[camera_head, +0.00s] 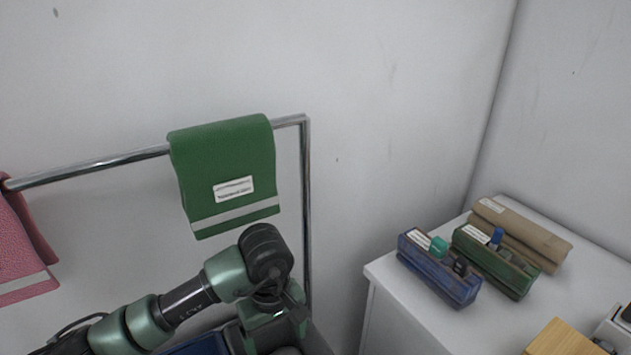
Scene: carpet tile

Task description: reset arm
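My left arm comes in from the lower left and bends down at a dark wrist joint. My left gripper (275,325) is low in the middle of the head view, below the green towel and apart from it. Its fingertips cannot be made out, so I cannot tell whether it is open or shut or holds anything. A blue thing (195,344) shows partly behind my arm at the bottom edge. My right arm and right gripper are not in view.
A green towel (223,165) hangs on a metal rail (95,169), with a pink towel (20,255) at the far left. On the white cabinet (400,300) stand a blue box (436,278), a green box (505,272), a tan roll-like item (530,238) and a wooden block (560,341).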

